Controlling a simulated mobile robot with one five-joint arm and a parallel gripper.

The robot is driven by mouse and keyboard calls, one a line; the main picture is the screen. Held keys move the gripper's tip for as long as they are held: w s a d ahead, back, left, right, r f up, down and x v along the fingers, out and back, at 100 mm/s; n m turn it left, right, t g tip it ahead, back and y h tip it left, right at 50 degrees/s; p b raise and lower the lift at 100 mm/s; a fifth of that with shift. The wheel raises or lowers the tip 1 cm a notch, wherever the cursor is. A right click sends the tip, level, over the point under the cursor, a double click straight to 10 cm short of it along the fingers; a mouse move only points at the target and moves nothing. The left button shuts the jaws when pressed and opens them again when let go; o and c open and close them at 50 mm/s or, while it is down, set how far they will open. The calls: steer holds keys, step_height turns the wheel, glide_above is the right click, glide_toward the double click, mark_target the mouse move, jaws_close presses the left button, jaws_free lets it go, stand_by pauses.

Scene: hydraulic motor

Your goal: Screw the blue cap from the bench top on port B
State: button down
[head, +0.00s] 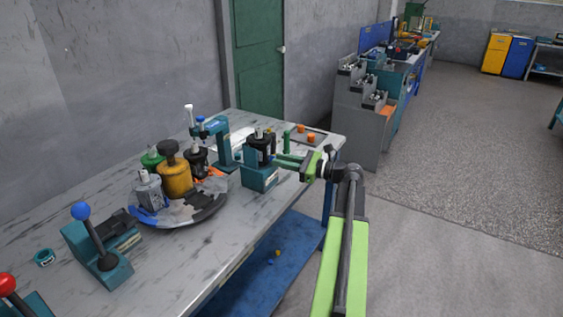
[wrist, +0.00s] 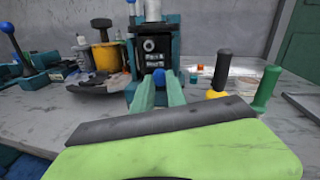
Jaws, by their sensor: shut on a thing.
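The black hydraulic motor (head: 262,146) is clamped upright in a teal fixture (head: 260,179) near the bench's right end. In the wrist view the motor (wrist: 152,58) faces me, with a round port (wrist: 149,45) and small white lettering that I cannot read surely. My gripper (wrist: 158,82) is shut on the blue cap (wrist: 158,75), between its teal fingertips. The cap appears in front of the motor's lower face; I cannot tell whether it touches, and it hides what lies behind it. In the head view my gripper (head: 279,159) reaches the motor from the right.
A round tray (head: 190,214) with several motors and a yellow cylinder stands left of the fixture. A teal press (head: 215,135) stands behind. A green-handled tool (wrist: 266,88) and a black-and-yellow one (wrist: 220,72) stand at right in the wrist view. A blue-knobbed lever (head: 90,235) is nearer.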

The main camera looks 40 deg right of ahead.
steer(key=m, duration=0.4)
steer(key=c, duration=1.5)
jaws_free()
steer(key=n, duration=1)
